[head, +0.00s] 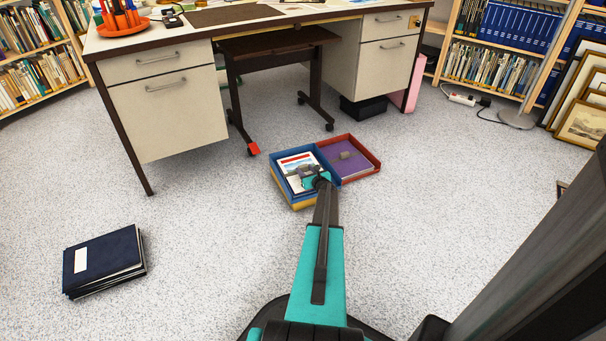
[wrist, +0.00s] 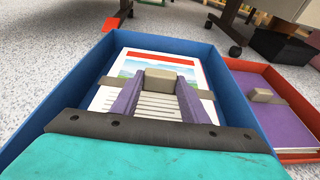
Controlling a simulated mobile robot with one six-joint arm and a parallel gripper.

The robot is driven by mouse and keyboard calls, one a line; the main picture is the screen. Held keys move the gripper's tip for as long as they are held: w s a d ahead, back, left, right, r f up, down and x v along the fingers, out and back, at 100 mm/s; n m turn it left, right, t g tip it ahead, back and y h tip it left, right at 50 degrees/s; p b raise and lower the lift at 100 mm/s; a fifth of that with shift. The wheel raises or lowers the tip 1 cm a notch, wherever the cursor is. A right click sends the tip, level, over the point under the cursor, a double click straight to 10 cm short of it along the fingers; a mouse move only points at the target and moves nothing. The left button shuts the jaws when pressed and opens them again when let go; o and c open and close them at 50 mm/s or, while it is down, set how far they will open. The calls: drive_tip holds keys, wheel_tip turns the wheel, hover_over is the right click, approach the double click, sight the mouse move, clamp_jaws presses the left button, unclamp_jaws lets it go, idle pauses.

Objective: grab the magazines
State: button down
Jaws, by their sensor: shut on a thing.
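The magazines (wrist: 119,75), with a white, blue and red cover, lie in a blue tray (wrist: 45,110) on the floor. In the head view the magazines (head: 292,162) show at the upper left of the tray. A dark band crosses them and carries a beige block (wrist: 160,77). My gripper (wrist: 160,92) is over the tray, its two purple fingers shut on this block. My gripper (head: 311,173) hides part of the magazines in the head view. I cannot tell whether the magazines are lifted off the tray's bottom.
A red tray (head: 377,161) with a purple item (head: 345,168), also banded with a block, stands directly to the right. A yellow edge (head: 305,205) shows under the blue tray. A desk (head: 165,115) stands behind. Dark folders (head: 105,258) lie at left.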

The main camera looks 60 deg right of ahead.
wheel_tip(320, 180, up, 10)
drive_tip(key=p, duration=0.4)
idle(0.3)
idle(0.3)
drive_tip(key=shift+r, duration=0.1)
